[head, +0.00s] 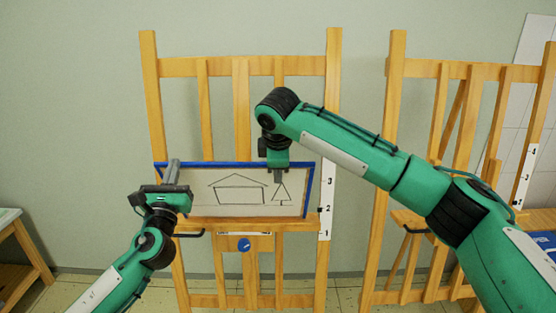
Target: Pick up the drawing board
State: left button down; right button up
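The drawing board (225,205) is a pale panel with blue edging along its top and right sides and a drawing of a house and a tree. It stands on the ledge of a wooden easel (240,95), leaning back against it. My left gripper (173,172) is at the board's left end, its fingers overlapping the board's upper left part in the head view. My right gripper (278,176) points down in front of the board's upper right part, over the drawn tree. I cannot tell whether either gripper touches the board, or how wide their fingers are.
A second wooden easel (397,100) stands to the right, partly behind my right arm. A wooden table or stool (22,245) is at the left edge. A numbered white strip (326,200) is on the easel's right post. A plain wall is behind.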

pick_arm(q)
jog(key=shift+f, duration=0.15)
pick_arm(e)
jog(key=shift+f, duration=0.15)
jog(key=shift+c, duration=0.2)
grip_shut()
pick_arm(q)
jog(key=shift+r, duration=0.65)
jog(key=v, duration=1.2)
